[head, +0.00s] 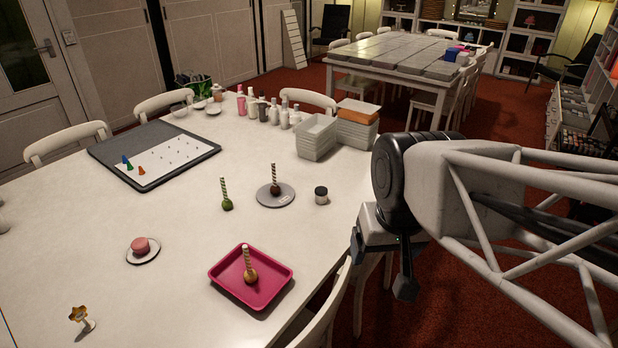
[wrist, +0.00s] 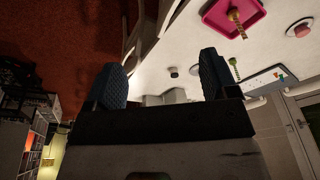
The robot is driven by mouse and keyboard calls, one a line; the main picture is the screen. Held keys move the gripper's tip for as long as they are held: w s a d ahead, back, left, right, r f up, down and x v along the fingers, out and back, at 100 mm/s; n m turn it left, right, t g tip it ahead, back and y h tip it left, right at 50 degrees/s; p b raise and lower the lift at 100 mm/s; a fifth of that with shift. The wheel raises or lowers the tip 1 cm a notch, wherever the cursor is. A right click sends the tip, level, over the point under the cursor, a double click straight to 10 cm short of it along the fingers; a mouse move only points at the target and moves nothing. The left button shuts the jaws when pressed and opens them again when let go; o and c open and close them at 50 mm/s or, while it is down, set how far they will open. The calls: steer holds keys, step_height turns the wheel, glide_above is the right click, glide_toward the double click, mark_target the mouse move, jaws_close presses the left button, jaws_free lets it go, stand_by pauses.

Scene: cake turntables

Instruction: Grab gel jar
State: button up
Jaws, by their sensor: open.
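The jar (head: 321,196), small, white and dark, most likely the gel jar, stands upright on the white table (head: 190,232) near its right edge, just right of a round grey plate. A small dark round shape between the fingers in the wrist view (wrist: 173,72) may be the same jar. My gripper (head: 381,266) is open and empty, to the right of the jar and past the table's edge. Its two dark fingers stand wide apart in the wrist view (wrist: 163,78).
The grey plate (head: 265,198) holds a dark ball with a striped stick. A green one (head: 227,204) stands beside it. A pink tray (head: 226,284) lies in front. White tubs (head: 316,138) and several bottles (head: 262,108) stand behind. Chairs line the table.

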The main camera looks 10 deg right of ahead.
steer(key=w+a+f+m+g+y, duration=0.1)
steer(key=w+a+f+m+y, duration=0.15)
steer(key=w, duration=0.55)
steer(key=w+a+f+m+y, duration=0.1)
steer(key=w+a+m+y, duration=0.2)
steer(key=w, duration=0.5)
steer(key=m+t+y, duration=0.4)
steer(key=m+y, duration=0.1)
steer(key=m, duration=0.9)
glide_toward(321, 193)
steer(key=s+a+r, duration=0.7)
steer(key=a+r, duration=0.2)
steer(key=a, duration=0.1)
steer(key=w+d+f+m+t, duration=0.1)
steer(key=w+d+f+m, duration=0.1)
steer(key=w+f, duration=0.1)
steer(key=w+d+f+m+t+h, duration=0.1)
steer(key=w+d+f+m, duration=0.1)
steer(key=f, duration=0.4)
steer(key=w+d+f+m+t, duration=0.2)
steer(key=w+f+m, duration=0.1)
steer(key=w+f, duration=0.1)
steer(key=shift+w+f+h, duration=0.25)
steer(key=shift+w+f, duration=0.05)
steer(key=shift+w, duration=0.05)
steer(key=shift+x, duration=2.55)
steer(key=shift+r, duration=0.1)
